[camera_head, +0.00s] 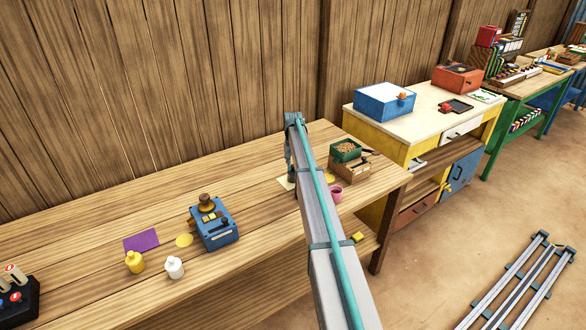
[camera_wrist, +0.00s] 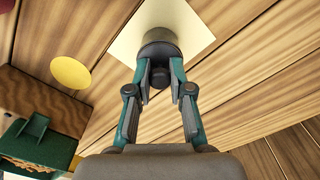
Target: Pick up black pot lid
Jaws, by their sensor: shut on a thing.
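My gripper (camera_wrist: 161,72) is shut on the black pot lid; its two fingers stand on either side of the lid's dark round knob (camera_wrist: 159,81). Beyond the fingertips is a dark grey round body (camera_wrist: 158,37), over a pale cream square (camera_wrist: 194,26) on the wooden table. I cannot tell whether the lid is seated on that body or apart from it. In the head view my gripper (camera_head: 289,165) is small and partly hidden by my arm, above the pale square (camera_head: 285,184); the lid cannot be made out there.
A yellow disc (camera_wrist: 71,72) lies beside the square. A wooden box with a green tray (camera_head: 345,149) and a pink cup (camera_head: 336,194) stand close on the right. A blue device (camera_head: 216,236) and a purple sheet (camera_head: 141,241) are further left. The table between is clear.

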